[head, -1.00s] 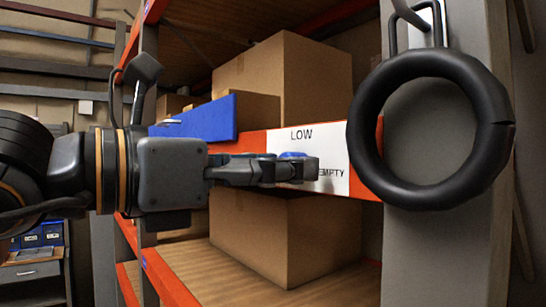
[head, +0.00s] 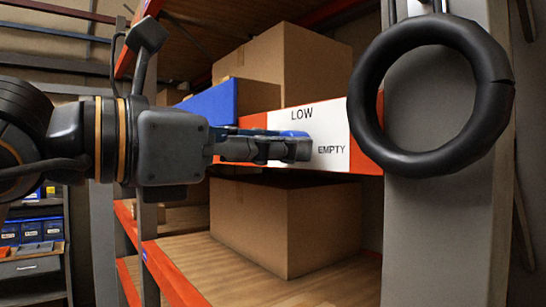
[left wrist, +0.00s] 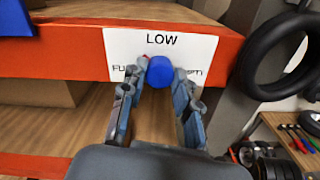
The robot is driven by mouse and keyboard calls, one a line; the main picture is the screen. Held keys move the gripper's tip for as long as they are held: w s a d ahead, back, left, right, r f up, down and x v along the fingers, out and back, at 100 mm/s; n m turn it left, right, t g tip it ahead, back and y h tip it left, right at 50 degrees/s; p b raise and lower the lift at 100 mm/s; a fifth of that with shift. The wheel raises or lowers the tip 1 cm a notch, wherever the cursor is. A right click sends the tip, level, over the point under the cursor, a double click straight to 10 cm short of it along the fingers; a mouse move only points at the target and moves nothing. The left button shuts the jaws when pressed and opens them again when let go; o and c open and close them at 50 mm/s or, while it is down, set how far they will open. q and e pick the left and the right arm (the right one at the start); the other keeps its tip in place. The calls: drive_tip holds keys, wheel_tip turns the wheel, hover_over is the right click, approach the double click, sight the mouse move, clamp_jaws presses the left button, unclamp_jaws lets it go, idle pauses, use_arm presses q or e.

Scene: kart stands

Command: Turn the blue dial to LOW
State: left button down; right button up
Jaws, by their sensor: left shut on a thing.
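The blue dial (left wrist: 160,72) sits on a white label plate (left wrist: 190,47) on an orange shelf beam. The plate reads LOW above the dial, with partly covered words at left and right; the right one reads EMPTY in the head view. A small red mark shows at the dial's upper left, between the left word and LOW. My left gripper (left wrist: 159,76) has one finger on each side of the dial and is shut on it. In the head view, the left gripper (head: 292,149) hides most of the dial. My right gripper is not in view.
A black ring (head: 433,95) hangs on a grey post just right of the label. Cardboard boxes (head: 285,225) stand on the shelves above and below the beam. A blue panel (head: 212,103) is at the beam's left. Tools lie on a bench (left wrist: 285,135) at lower right.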

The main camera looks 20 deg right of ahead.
use_arm(q)
drive_tip(key=shift+m+b, duration=2.2)
drive_tip(key=shift+m, duration=2.6)
drive_tip(key=c, duration=1)
unclamp_jaws()
drive_tip(key=shift+s, duration=0.1)
drive_tip(key=v, duration=1.2)
drive_tip(key=shift+d, duration=0.1)
